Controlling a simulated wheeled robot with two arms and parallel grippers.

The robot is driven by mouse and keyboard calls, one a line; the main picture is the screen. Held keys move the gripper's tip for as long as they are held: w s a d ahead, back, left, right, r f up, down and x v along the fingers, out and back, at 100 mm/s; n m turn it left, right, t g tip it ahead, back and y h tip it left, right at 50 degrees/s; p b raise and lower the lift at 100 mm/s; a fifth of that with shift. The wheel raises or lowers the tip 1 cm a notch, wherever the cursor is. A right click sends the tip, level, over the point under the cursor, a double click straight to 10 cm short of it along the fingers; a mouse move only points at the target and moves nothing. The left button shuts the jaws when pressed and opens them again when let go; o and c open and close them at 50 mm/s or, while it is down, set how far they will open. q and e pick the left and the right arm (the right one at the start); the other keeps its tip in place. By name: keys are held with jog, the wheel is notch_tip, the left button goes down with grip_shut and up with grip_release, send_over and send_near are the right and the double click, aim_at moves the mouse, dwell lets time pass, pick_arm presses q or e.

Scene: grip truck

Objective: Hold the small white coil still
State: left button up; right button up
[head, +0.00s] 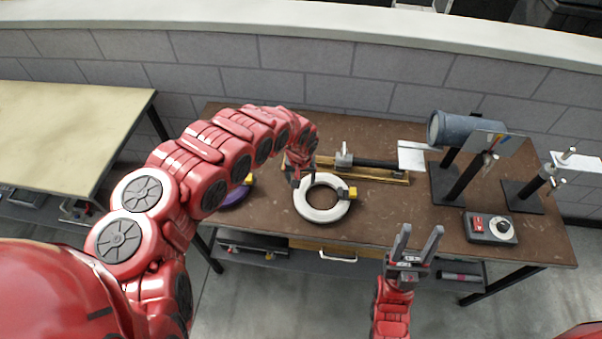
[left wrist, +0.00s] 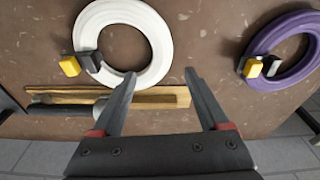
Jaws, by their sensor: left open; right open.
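The white coil (head: 322,214) is a ring with a yellow and black block on its right side. It lies flat on the brown table (head: 395,215). My left gripper (head: 296,178) is open at the coil's far left edge. In the left wrist view, the coil (left wrist: 158,35) lies beyond my open left gripper (left wrist: 160,74). One fingertip overlaps the coil's near rim in that picture; I cannot tell whether they touch. My right gripper (head: 417,240) is open and empty in front of the table's front edge.
A purple coil (left wrist: 285,82) lies beside the white one, partly hidden by my left arm in the head view. A wooden-based rail (head: 380,174) lies behind the white coil. A blue cylinder (head: 455,130) on a stand and a control box (head: 490,228) stand to the right.

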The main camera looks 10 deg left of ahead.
aim_at(301, 193)
pick_arm(q)
jog(key=f+b, duration=0.4)
jog(key=w+f+b, duration=0.1)
jog(key=f+b, duration=0.2)
jog(key=f, duration=0.1)
jog(key=w+f+b, duration=0.1)
jog(key=f+b, duration=0.3)
jog(key=shift+b, duration=0.35)
jog(key=shift+a, duration=0.1)
jog(key=shift+s+r, duration=0.1)
grip_shut()
